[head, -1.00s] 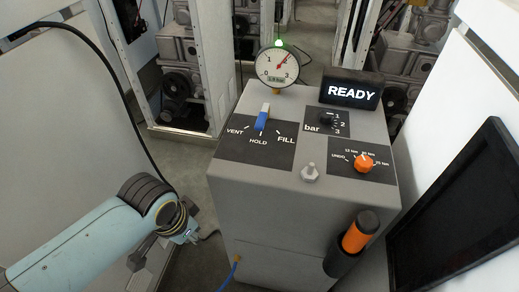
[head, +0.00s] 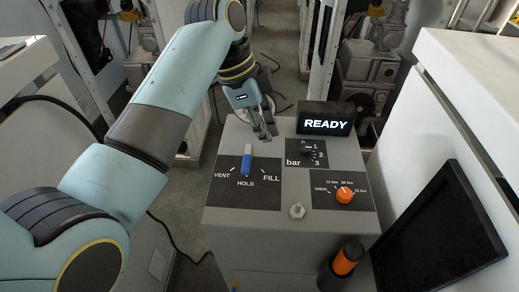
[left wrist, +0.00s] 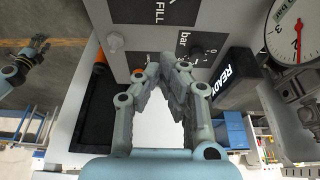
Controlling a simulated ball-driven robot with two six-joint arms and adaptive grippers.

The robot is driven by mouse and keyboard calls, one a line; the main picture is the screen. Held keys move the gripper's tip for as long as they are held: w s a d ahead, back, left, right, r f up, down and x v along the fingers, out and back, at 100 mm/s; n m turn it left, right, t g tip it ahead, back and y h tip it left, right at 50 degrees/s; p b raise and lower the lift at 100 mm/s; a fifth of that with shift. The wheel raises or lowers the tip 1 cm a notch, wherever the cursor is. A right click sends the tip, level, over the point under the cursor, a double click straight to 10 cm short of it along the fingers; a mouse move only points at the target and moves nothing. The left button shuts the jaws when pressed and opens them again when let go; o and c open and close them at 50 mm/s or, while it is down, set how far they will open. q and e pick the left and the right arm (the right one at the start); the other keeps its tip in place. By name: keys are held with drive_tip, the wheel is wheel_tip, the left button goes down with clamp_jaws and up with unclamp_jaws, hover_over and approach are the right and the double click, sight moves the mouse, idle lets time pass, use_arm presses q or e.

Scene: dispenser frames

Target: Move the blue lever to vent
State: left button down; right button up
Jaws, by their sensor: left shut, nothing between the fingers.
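The blue lever (head: 247,163) stands on the black VENT/HOLD/FILL plate (head: 228,193) on top of the grey dispenser box, in line with the HOLD mark between VENT and FILL. My left gripper (head: 268,137) is shut and empty, above the box behind and right of the lever, apart from it. In the left wrist view its fingers (left wrist: 178,68) point toward the panel; part of the plate with FILL (left wrist: 160,12) shows there, but the lever does not. My right gripper (left wrist: 40,43) shows small at the left of that view; its opening is unclear.
A READY display (head: 326,124), a bar selector (head: 308,154), an orange knob (head: 344,194) and a silver toggle (head: 297,211) sit right of the lever. The pressure gauge (left wrist: 295,38) stands close to my left gripper. A dark monitor (head: 437,230) is at right.

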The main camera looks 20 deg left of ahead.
sight(247, 162)
use_arm(q)
drive_tip(key=x, duration=0.9)
drive_tip(key=shift+d+f, duration=0.15)
drive_tip(key=shift+f, duration=0.15)
drive_tip(key=a, duration=0.1)
drive_tip(key=s+a+p, duration=0.1)
drive_tip(key=a, duration=0.1)
drive_tip(key=shift+a+p, duration=0.15)
drive_tip(key=shift+p, duration=0.15)
drive_tip(key=shift+s+a, duration=0.1)
drive_tip(key=shift+a, duration=0.2)
use_arm(e)
drive_tip(key=shift+s+a+r, duration=0.1)
drive_tip(key=shift+s+r, duration=0.2)
drive_tip(key=shift+r, duration=0.55)
use_arm(q)
drive_tip(key=shift+a, duration=0.1)
